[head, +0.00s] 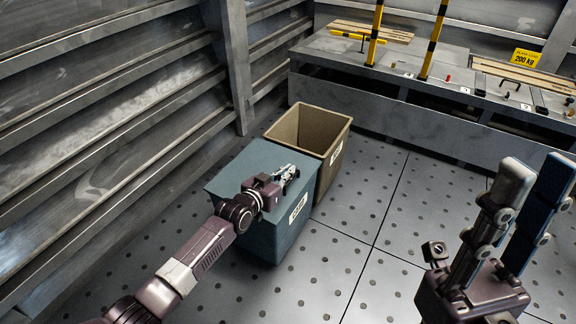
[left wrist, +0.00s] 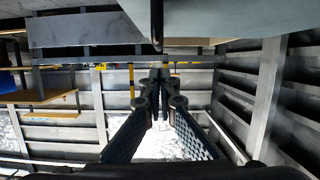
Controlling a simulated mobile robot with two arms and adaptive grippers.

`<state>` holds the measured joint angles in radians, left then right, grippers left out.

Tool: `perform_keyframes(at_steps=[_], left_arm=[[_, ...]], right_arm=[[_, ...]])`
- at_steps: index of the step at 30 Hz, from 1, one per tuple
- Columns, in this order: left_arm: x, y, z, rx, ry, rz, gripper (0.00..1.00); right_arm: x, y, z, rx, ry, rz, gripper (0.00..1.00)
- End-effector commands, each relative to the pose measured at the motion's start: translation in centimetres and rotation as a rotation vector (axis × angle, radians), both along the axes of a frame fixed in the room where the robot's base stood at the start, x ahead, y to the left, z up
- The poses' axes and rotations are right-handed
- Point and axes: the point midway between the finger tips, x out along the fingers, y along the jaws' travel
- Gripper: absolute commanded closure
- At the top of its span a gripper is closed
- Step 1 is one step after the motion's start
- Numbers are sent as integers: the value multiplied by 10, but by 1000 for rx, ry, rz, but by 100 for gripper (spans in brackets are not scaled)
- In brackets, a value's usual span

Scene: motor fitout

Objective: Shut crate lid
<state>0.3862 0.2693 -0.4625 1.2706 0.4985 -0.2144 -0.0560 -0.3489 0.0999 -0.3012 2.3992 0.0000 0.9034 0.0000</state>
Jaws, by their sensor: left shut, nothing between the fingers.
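The blue-grey crate (head: 270,239) stands on the floor at the centre-left of the head view, with a pale label on its front. Its blue-grey lid (head: 240,170) lies flat, or nearly flat, across the top; I cannot tell if it is fully seated. My left gripper (head: 290,172) is over the lid near its right side, shut and empty; whether it touches the lid is unclear. Its fingertips meet in the left wrist view (left wrist: 160,82). My right gripper (head: 535,172) is open and empty at the right, away from the crate, fingers pointing up.
An open, tan crate (head: 334,154) stands right behind the blue-grey one. A ribbed metal wall (head: 100,110) runs along the left. A grey bench (head: 430,118) with yellow-black posts (head: 377,35) stands at the back. The perforated floor (head: 355,215) right of the crates is clear.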

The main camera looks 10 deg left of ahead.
Motion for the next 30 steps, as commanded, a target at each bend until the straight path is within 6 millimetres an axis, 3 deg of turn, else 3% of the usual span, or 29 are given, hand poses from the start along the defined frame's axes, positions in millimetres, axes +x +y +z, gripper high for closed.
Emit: perform_keyframes(at_steps=[9, 30], left_arm=[[-1, -4, -26, -1, 0, 0, 100], [-4, -5, -32, 1, 12, -1, 100]], right_arm=[[0, 0, -11, -1, 3, -1, 75], [1, 0, -9, -2, 5, -1, 75]])
